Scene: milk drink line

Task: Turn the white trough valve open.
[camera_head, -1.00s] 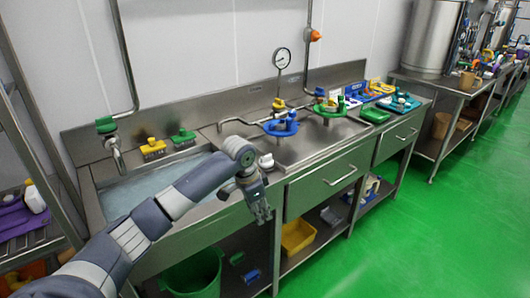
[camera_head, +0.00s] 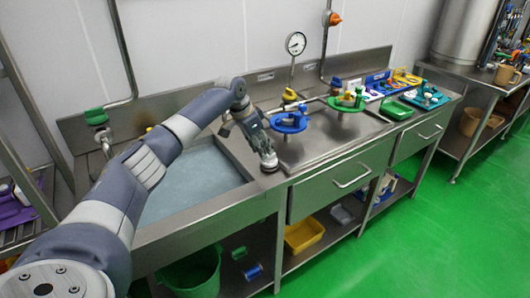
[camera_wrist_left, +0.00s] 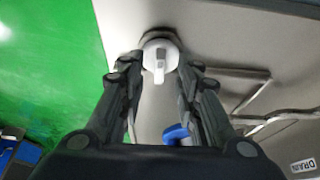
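The white trough valve (camera_wrist_left: 160,62) is a round white knob with a pale grip, on the steel counter at the sink's front right corner. In the head view it is mostly hidden behind my left gripper (camera_head: 268,160). In the left wrist view my left gripper (camera_wrist_left: 160,72) is open, with one fingertip on each side of the knob and gaps showing. It points down at the valve; I cannot tell whether the fingers touch it. The trough (camera_head: 200,182) left of the valve holds bluish water. My right gripper is not in view.
A blue ring-shaped part (camera_head: 289,123) stands on the counter just behind my left gripper. A green one (camera_head: 346,103) and a pressure gauge (camera_head: 296,43) are farther back. A green-handled tap (camera_head: 96,117) rises at the sink's left.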

